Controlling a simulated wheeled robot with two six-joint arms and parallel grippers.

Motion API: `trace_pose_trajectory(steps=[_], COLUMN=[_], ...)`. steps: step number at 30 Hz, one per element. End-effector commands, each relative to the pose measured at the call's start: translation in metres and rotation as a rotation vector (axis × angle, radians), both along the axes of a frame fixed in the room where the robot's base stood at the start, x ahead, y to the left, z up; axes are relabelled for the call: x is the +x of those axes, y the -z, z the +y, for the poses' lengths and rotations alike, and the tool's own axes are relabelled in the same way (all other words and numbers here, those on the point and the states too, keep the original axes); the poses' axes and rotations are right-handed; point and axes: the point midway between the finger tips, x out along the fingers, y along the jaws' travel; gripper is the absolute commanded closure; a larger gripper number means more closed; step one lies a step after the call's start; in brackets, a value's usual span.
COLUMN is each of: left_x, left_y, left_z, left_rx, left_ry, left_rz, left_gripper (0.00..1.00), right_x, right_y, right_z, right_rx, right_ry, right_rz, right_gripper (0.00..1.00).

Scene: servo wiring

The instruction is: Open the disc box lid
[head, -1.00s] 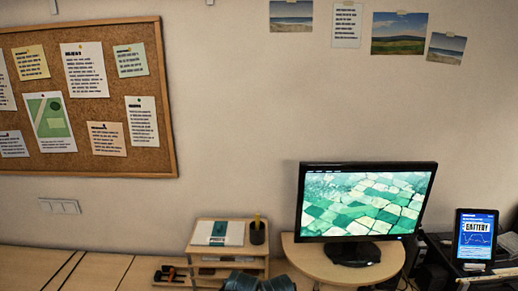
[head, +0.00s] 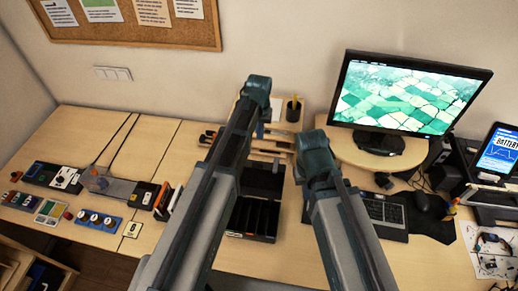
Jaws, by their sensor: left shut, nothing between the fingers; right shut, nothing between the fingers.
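A black box with upright dark slots (head: 252,218), which looks like the disc box, lies on the desk between my arms. A dark panel (head: 265,180) rises along its back edge; it may be its lid, and I cannot tell whether it is hinged open. My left arm crosses in front of the box's left part. My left gripper (head: 259,90) is beyond and above the box, shut and empty. My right gripper (head: 312,143) is right of the box and above the desk, shut and empty. Neither visibly touches the box; the fingers are hard to make out.
Several small devices (head: 97,220) sit at the left. A wooden shelf (head: 278,138) stands behind the arms. The desk's left back is clear.

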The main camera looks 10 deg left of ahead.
Motion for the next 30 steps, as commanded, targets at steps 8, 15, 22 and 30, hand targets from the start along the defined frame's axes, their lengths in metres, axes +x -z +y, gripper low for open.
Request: trace_pose_trajectory(steps=[8, 15, 22, 30], left_x=[-0.001, 0.001, 0.003, 0.006], left_y=[0.011, 0.036, 0.068, 0.105], left_z=[0.0, -0.001, -0.001, -0.001], left_rx=[0.0, 0.0, 0.001, 0.001], left_ry=[0.002, 0.002, 0.002, 0.002], left_rz=[0.001, 0.001, 0.001, 0.001], left_gripper=[1.0, 1.0, 1.0, 1.0], right_x=[0.0, 0.0, 0.0, 0.0], right_y=[0.011, 0.036, 0.068, 0.105], right_z=[0.0, 0.0, 0.0, 0.0], right_rx=[0.0, -0.001, -0.003, -0.002], right_ry=[-0.001, -0.006, -0.013, -0.014], right_rz=[0.0, 0.0, 0.0, 0.001], right_gripper=[1.0, 1.0, 1.0, 1.0])
